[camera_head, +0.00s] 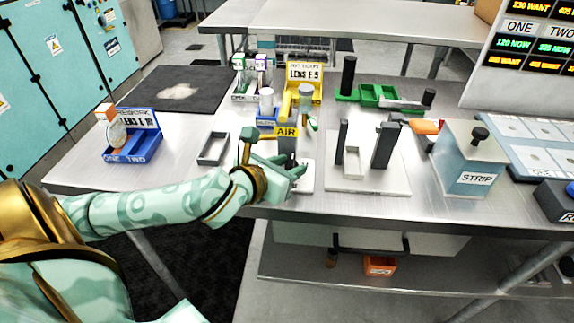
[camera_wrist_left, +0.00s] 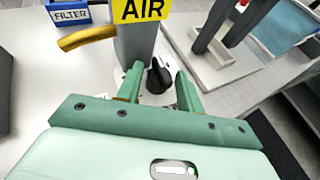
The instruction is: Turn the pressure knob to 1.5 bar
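The air unit is a grey post (camera_wrist_left: 136,42) with a yellow AIR sign (camera_head: 286,132) on a white base, near the table's front edge. In the left wrist view a black knob (camera_wrist_left: 160,78) sits low beside the post. My left gripper (camera_head: 298,172) reaches in front of the unit; in the wrist view its two fingers (camera_wrist_left: 160,84) are apart, with the knob between or just beyond their tips. Gaps show on both sides of the knob, so I see no grip. I cannot read any pressure scale. My right gripper is in neither view.
A blue FILTER box (camera_wrist_left: 70,14) and a yellow bent pipe (camera_wrist_left: 86,38) are close to the post. A white plate with dark uprights (camera_head: 368,180) stands to the right, then a STRIP box (camera_head: 468,160). An empty grey tray (camera_head: 213,149) lies left.

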